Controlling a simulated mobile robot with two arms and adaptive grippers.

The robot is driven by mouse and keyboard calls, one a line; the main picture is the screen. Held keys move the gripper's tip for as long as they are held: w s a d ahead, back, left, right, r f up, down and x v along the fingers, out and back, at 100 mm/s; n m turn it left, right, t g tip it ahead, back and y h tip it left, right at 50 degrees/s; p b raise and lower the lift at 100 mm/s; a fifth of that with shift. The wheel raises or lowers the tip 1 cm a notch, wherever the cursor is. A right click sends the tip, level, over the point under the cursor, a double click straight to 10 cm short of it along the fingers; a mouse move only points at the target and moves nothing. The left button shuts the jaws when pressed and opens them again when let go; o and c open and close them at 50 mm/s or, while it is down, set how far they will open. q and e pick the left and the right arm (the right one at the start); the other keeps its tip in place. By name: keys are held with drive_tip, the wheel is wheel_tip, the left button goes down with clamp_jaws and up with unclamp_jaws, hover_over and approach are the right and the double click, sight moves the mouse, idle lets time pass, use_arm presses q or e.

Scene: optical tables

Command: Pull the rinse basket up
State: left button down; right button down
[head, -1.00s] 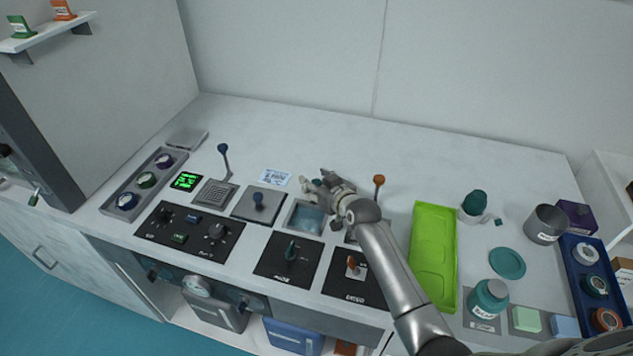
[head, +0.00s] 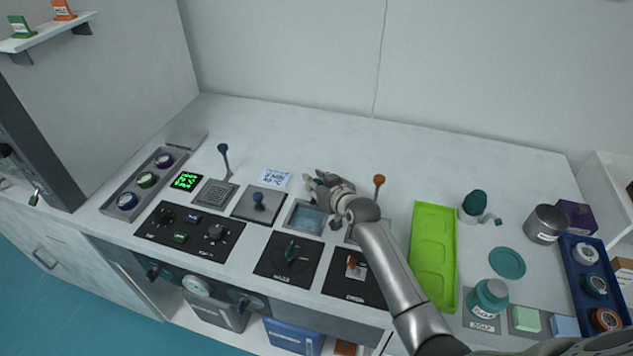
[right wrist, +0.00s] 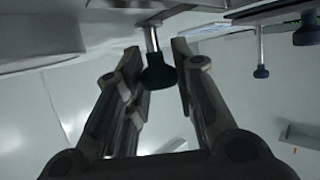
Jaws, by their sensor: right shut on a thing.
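The rinse basin (head: 305,218) is a square well with pale blue water, left of centre in the head view. My right gripper (head: 316,184) is at its back edge. In the right wrist view, a dark knob (right wrist: 158,74) on a metal stem sits between the fingers of the right gripper (right wrist: 157,62), which is shut on it. In the head view the gripper hides most of this handle. The basket itself is not clear under the water. My left gripper is not in view.
A lever with an orange knob (head: 379,181) stands close to the right of my gripper. A lever with a blue knob (head: 223,148) and a grate (head: 215,193) are to the left. A green tray (head: 433,250) is to the right. The back of the worktop is clear.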

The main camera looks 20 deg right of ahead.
wheel_tip(320, 180, up, 7)
drive_tip(key=p, duration=0.5)
drive_tip(key=shift+w+f+p, duration=0.1)
drive_tip(key=shift+p, duration=0.25)
drive_tip(key=shift+w, duration=0.1)
drive_tip(key=c, duration=1.3)
unclamp_jaws()
drive_tip(key=shift+c, duration=0.2)
drive_tip(key=shift+o, duration=0.8)
drive_tip(key=shift+s+f, duration=0.1)
drive_tip(key=shift+s, duration=0.1)
